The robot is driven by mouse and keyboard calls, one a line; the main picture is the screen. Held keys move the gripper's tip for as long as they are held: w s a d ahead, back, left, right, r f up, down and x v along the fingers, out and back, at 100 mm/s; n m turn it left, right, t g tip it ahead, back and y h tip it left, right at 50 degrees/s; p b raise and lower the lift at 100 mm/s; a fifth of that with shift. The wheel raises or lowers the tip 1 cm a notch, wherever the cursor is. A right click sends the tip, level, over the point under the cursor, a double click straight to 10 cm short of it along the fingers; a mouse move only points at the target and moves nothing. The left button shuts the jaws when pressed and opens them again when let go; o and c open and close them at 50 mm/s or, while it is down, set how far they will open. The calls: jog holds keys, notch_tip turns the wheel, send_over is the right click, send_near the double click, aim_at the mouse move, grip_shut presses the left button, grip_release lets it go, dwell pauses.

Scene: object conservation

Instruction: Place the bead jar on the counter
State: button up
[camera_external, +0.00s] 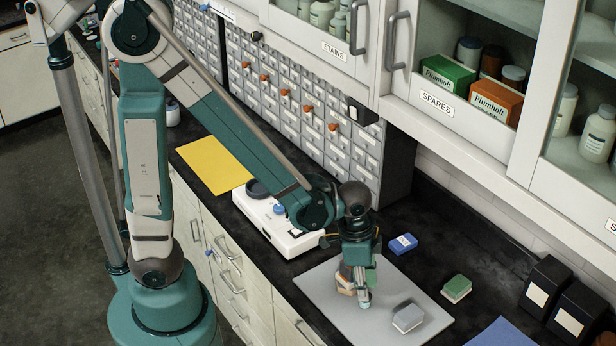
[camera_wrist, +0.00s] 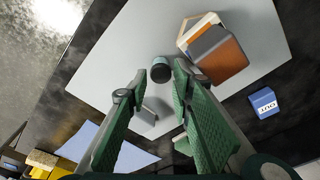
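My gripper (camera_external: 358,285) points down over a grey board (camera_external: 318,285) on the black counter (camera_external: 482,240). In the wrist view my gripper (camera_wrist: 158,82) has its two green-padded fingers apart. A small dark-capped jar (camera_wrist: 160,70), perhaps the bead jar, stands on the board just beyond the gap between the fingertips. I see no finger touching it. An orange-brown block (camera_wrist: 216,53) with a pale wooden piece (camera_wrist: 196,28) lies beside the jar.
A grey block (camera_external: 407,317) sits on the board's right part. A blue box (camera_external: 403,243) and a green-and-white block (camera_external: 457,288) lie on the counter. A white device (camera_external: 277,238) stands left of the board. Black boxes (camera_external: 560,295) stand at right. Bare counter lies behind the board.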

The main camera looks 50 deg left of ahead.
jog(key=shift+w+d+f+b, duration=0.15)
jog(key=shift+f+b, duration=0.05)
jog(key=shift+f, duration=0.95)
jog(key=shift+w+d+f+b, duration=0.1)
jog(key=shift+w+f+b, duration=0.05)
jog(key=shift+f, duration=0.95)
jog(key=c, duration=0.6)
jog(key=shift+r, duration=0.25)
jog(key=shift+r+p, duration=0.8)
jog(key=shift+r, duration=3.95)
